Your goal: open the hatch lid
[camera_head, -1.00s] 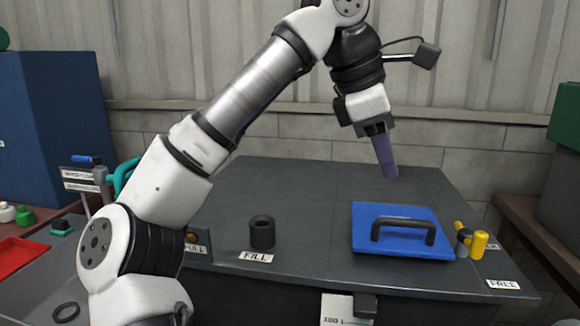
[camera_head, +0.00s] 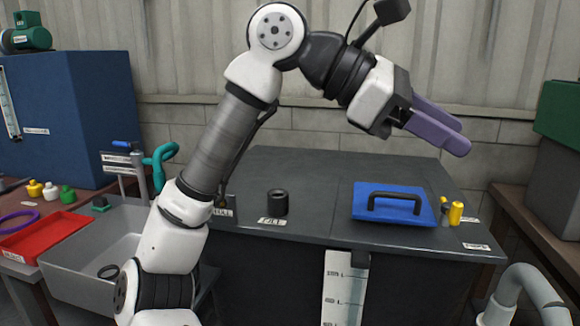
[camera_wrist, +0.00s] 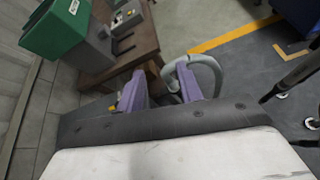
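The hatch lid (camera_head: 419,213) is a flat blue plate with a black bar handle (camera_head: 394,201), lying closed on the right part of the dark cabinet top in the head view. My gripper (camera_head: 459,139) has purple fingers and is up in the air, above and to the right of the lid, pointing right and slightly down. In the wrist view the two fingers of my gripper (camera_wrist: 161,88) stand apart with nothing between them. The lid does not clearly show in the wrist view.
Yellow and grey fittings (camera_head: 453,212) stand just right of the lid. A black fill neck (camera_head: 277,203) stands left of it on the cabinet top (camera_head: 320,185). A grey curved pipe (camera_head: 522,290) rises at the lower right.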

